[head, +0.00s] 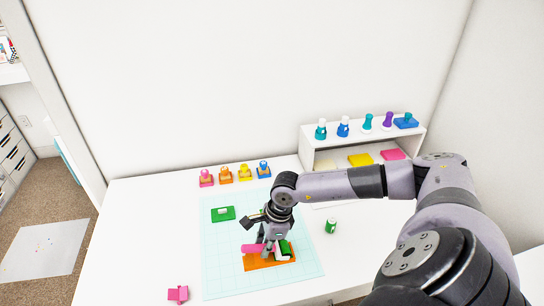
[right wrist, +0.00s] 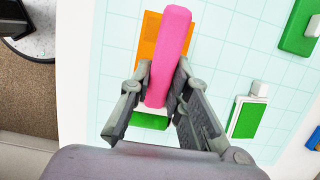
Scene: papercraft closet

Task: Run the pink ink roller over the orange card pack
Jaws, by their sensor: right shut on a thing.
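My right gripper (head: 268,246) is shut on the pink ink roller (head: 250,248) above the orange card pack (head: 258,265) on the cutting mat. In the right wrist view the roller (right wrist: 170,50) is a long pink bar between the fingers (right wrist: 150,104), covering part of the orange card pack (right wrist: 149,38). I cannot tell whether the roller touches the pack. A green and white piece (head: 285,249) shows beside the gripper at the pack. My left gripper is not in view.
The pale blue mat (head: 223,270) holds a green block (head: 222,213). Several coloured stamps (head: 245,172) line the back. A white shelf (head: 312,160) holds bottles and cards.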

